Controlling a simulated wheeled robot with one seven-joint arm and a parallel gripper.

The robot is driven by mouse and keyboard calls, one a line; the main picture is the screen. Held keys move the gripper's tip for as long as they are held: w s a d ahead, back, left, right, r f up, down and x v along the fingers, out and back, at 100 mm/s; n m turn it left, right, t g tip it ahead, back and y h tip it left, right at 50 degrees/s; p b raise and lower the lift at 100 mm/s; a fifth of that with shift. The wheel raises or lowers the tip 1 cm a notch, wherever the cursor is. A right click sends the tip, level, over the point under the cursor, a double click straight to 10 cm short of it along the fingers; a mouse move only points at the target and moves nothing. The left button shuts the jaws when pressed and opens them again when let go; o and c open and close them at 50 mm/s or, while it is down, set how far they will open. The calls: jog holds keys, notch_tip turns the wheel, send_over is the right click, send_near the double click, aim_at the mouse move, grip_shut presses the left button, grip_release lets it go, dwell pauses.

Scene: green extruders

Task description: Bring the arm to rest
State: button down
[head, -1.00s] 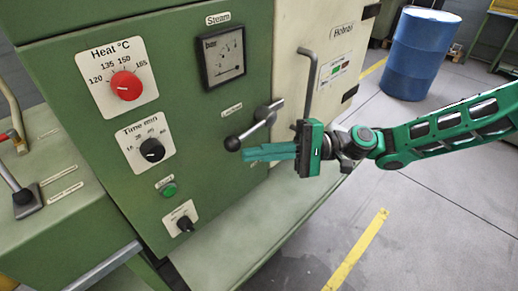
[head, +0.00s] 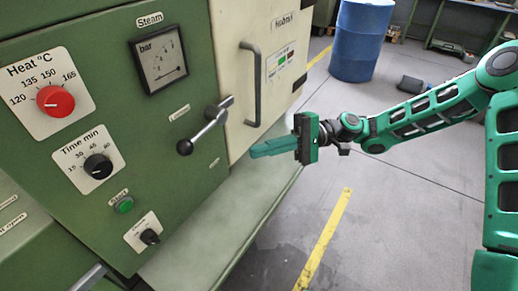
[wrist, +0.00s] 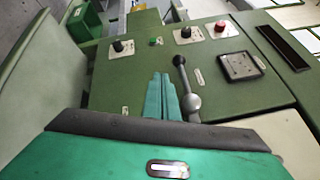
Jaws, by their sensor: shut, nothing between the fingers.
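My green arm (head: 430,112) reaches in from the right in the head view. My gripper (head: 252,151) points left toward the green machine panel (head: 95,220). Its two green fingers lie together with nothing between them. In the wrist view the fingers (wrist: 162,97) show side by side, with the ball-ended lever (wrist: 187,90) just right of them in the picture. In the head view the lever (head: 206,128) is up and left of the fingertips. I cannot tell the exact gap between them.
The panel has a red heat knob (head: 55,101), a black time knob (head: 98,166) and a gauge (head: 158,60). A cream door with a grey handle (head: 254,85) stands behind my gripper. A blue barrel (head: 357,40) is farther back. Grey floor (head: 400,215) is clear at the lower right.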

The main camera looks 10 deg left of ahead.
dwell(0.3)
jog(key=w+d+f+m+t+h, duration=0.1)
jog(key=d+f+t+h, duration=0.45)
jog(key=d+f, duration=0.35)
jog(key=w+d+r+m+t+h, duration=0.1)
jog(key=d+m+t+h, duration=0.3)
jog(key=d, duration=1.4)
jog(key=s+d+r+m+t+h, duration=0.1)
jog(key=s+d+r+h, duration=0.15)
jog(key=d, duration=0.55)
jog(key=s+d+r+m+h, duration=0.1)
jog(key=s+d+r, duration=0.25)
jog(key=d, duration=0.45)
jog(key=s+d+r+m+h, duration=0.1)
jog(key=s+d+r+m, duration=0.2)
jog(key=s+d, duration=0.6)
jog(key=s, duration=0.3)
jog(key=shift+s+r+t, duration=0.15)
jog(key=shift+t, duration=0.2)
jog(key=shift+a, duration=0.15)
